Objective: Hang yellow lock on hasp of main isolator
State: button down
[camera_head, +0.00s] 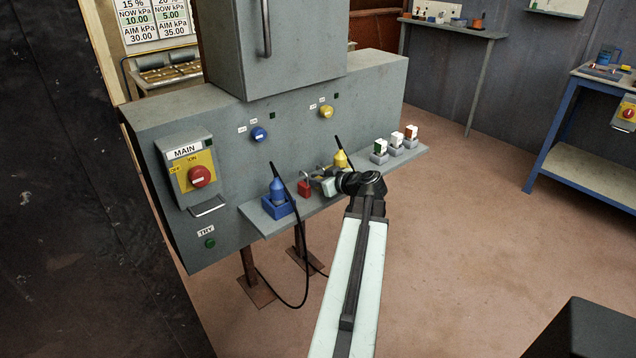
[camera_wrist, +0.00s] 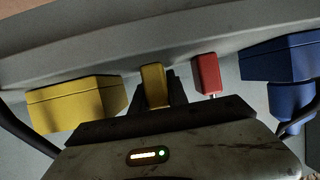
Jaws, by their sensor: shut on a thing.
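The main isolator (camera_head: 188,172) is a grey box at the left of the panel, with a red knob on a yellow plate under a MAIN label. A pale metal loop, which looks like its hasp (camera_head: 208,207), sticks out below it. My gripper (camera_head: 318,184) is over the panel's shelf, to the right of the isolator and apart from it. In the wrist view, my gripper (camera_wrist: 155,97) is shut on the yellow lock (camera_wrist: 154,84). The lock's lower part is hidden by the gripper. A red lock (camera_head: 304,188) stands just beside it, also in the wrist view (camera_wrist: 207,73).
A blue plug in a blue holder (camera_head: 279,207) stands on the shelf (camera_head: 262,223) between the isolator and my gripper. A yellow plug (camera_head: 341,160) is behind my gripper. Several small blocks (camera_head: 396,139) stand at the shelf's right. Black cables rise from both plugs.

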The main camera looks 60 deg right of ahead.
notch_tip(320, 180, up, 10)
jog(key=p, duration=1)
